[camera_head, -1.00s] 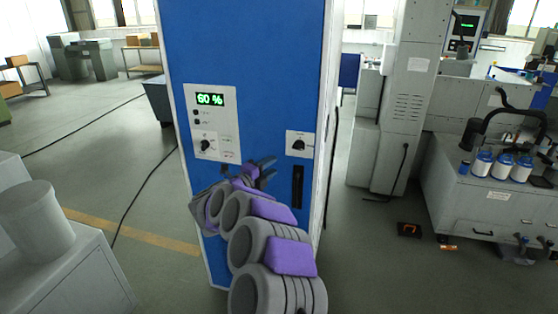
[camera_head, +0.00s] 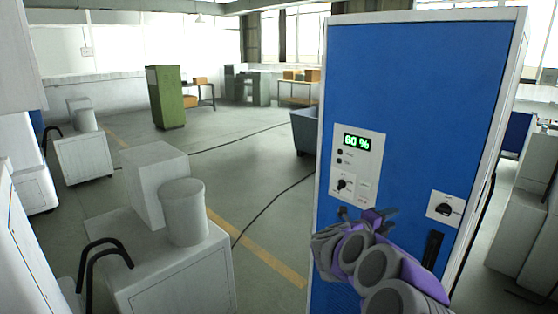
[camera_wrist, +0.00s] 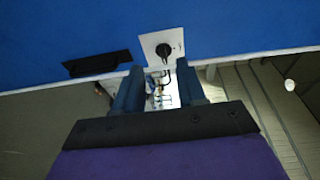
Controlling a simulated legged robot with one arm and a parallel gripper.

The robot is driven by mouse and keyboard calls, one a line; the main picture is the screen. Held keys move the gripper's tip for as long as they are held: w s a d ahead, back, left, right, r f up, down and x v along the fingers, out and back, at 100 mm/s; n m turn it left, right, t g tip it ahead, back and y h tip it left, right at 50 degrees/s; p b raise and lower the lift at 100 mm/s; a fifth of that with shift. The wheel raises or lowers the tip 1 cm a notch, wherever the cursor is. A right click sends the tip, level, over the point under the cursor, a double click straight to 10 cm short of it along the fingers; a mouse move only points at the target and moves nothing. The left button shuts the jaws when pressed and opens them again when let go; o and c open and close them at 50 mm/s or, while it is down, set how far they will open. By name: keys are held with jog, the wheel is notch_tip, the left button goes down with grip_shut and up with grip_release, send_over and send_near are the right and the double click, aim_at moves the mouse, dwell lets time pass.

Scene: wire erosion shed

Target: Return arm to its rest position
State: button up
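My gripper (camera_head: 368,215) is at the end of my grey and purple arm, in front of the blue cabinet (camera_head: 415,110) in the head view. In the wrist view my gripper (camera_wrist: 160,92) shows two dark blue fingers spread apart with nothing held between them. My arm is stretched forward and hides part of the cabinet front. I cannot tell whether the gripper touches the cabinet.
The cabinet's display (camera_head: 357,142) reads 60 %, with a knob (camera_head: 343,184) below. A second knob (camera_head: 445,209) sits to the right. A white machine with a cylinder (camera_head: 186,212) stands at left. A green cabinet (camera_head: 166,97) is farther back. Open floor lies between, crossed by black cables.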

jog(key=w+a+r+n+t+y, duration=0.2)
jog(key=a+r+n+t+y, duration=0.25)
jog(key=a, duration=0.45)
jog(key=w+a+r+n+t+y, duration=0.2)
jog(key=a+r+n+t+y, duration=0.15)
jog(key=a+n+y, duration=0.4)
jog(key=s+a+n+g+y, duration=0.2)
jog(key=s+a+n+y, duration=0.25)
jog(key=a, duration=0.35)
jog(key=s+a+n+g+y, duration=0.1)
jog(key=s+a+n+y, duration=0.2)
jog(key=s+a+n, duration=0.45)
jog(key=s+a+f+n+g, duration=0.15)
jog(key=s+f+g, duration=0.25)
jog(key=s, duration=0.5)
jog(key=s+a+f+n+g, duration=0.1)
jog(key=s+f+n+g, duration=0.25)
jog(key=s, duration=0.65)
jog(key=s+d+f+g+h, duration=0.1)
jog(key=s+d+f+g, duration=0.1)
jog(key=s, duration=0.6)
jog(key=s+d+f+n+g+h, duration=0.1)
jog(key=s+d+f+g, duration=0.1)
jog(key=s+d, duration=0.3)
jog(key=s+d+f+g+h, duration=0.2)
jog(key=s+d+f+g, duration=0.1)
jog(key=s, duration=0.8)
jog(key=shift+s+d+n, duration=0.2)
jog(key=shift+d+n, duration=0.1)
jog(key=shift+d, duration=0.05)
